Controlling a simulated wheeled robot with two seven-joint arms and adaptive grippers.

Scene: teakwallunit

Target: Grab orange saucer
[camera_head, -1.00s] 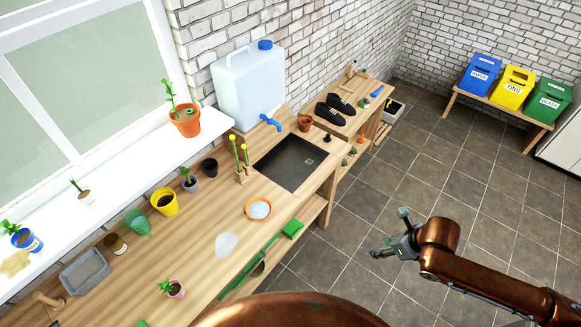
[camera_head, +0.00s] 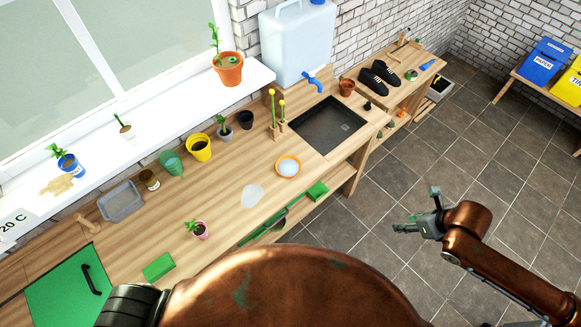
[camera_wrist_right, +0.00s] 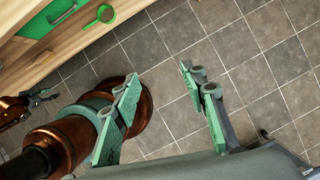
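The orange saucer (camera_head: 288,177) lies on the wooden worktop near its front edge, in front of the dark sink, with a pale round patch inside its orange rim. My right gripper (camera_head: 414,210) hangs over the tiled floor, right of the bench and well apart from the saucer. In the right wrist view, the right gripper (camera_wrist_right: 160,78) has its two green fingers spread with nothing between them. My left gripper (camera_wrist_right: 42,96) shows small at the left of that view; its finger opening is unclear. It is not seen in the head view.
The dark sink (camera_head: 328,125) lies behind the saucer, and a whitish patch (camera_head: 253,195) lies to its left. Green long-handled tools (camera_head: 275,221) run below the worktop edge.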

